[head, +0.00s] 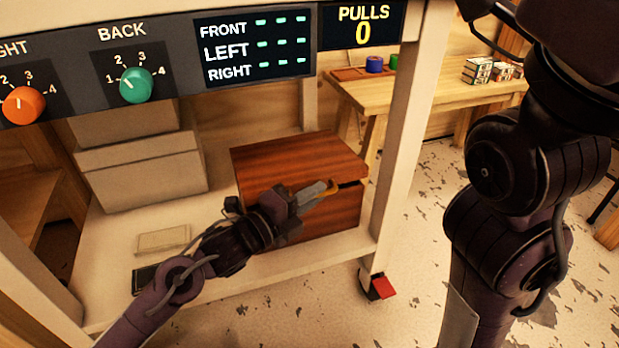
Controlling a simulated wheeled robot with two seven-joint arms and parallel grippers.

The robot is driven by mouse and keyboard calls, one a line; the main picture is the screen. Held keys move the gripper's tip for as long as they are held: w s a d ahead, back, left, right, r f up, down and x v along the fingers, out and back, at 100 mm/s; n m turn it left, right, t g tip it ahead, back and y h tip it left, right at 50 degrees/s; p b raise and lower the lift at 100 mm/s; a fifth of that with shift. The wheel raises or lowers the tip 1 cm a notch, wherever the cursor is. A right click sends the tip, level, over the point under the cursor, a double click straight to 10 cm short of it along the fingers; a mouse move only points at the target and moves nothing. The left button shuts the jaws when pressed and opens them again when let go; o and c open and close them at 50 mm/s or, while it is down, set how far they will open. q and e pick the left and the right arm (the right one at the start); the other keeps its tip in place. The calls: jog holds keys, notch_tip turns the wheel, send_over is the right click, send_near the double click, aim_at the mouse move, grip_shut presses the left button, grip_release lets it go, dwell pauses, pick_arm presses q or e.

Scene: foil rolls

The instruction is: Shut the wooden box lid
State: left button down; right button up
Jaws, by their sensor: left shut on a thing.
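The wooden box (315,222) is reddish brown and stands on the lower shelf, in the middle of the head view. Its lid (295,160) lies almost flat over it, with a dark gap under the lid's edge at the front right. My left gripper (328,190) reaches in from the left and is at the front edge of the lid, shut on it. A small orange-yellow piece shows at the fingertips. The gripper and forearm hide part of the box front. My right arm's dark links fill the right side; its gripper is out of view.
A panel with an orange knob (24,105) and a green knob (136,85) overhangs the shelf (110,285). Pale boxes (145,175) stand behind left. A white post (405,140) rises right of the box. A wooden table (430,100) stands behind, holding small stacks (478,70).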

pick_arm(q)
jog(key=shift+f, duration=1.6)
jog(key=c, duration=1.8)
grip_release()
jog(key=shift+f, duration=0.1)
jog(key=shift+o, duration=0.2)
jog(key=p+v, duration=0.3)
jog(key=v, duration=0.5)
jog(key=shift+d, duration=0.1)
